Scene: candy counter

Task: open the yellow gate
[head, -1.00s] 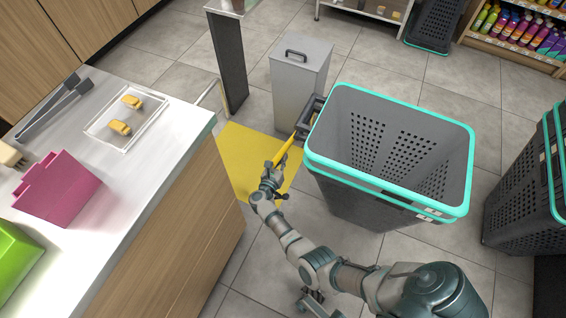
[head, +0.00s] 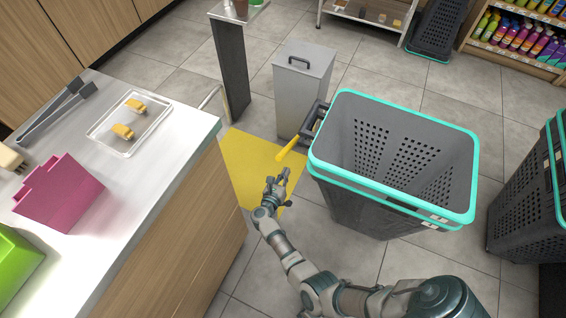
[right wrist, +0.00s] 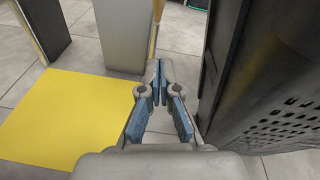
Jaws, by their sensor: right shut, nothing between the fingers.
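The yellow gate shows as a short yellow bar (head: 291,149) in the head view, between the grey bin and the teal-rimmed basket. Its far part is hidden behind the basket. My right gripper (head: 277,178) is just below the bar's near end, apart from it, over the yellow floor patch. In the right wrist view its fingertips (right wrist: 158,66) are together with nothing between them. A thin yellow strip in that view, beyond the fingers, may be the bar. My left gripper is not in view.
The teal-rimmed basket (head: 336,178) stands close right of my right gripper. A grey bin (head: 301,95) and a dark post (head: 232,70) stand beyond. The counter (head: 178,140) is on the left. The yellow floor patch (head: 247,160) is clear of objects.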

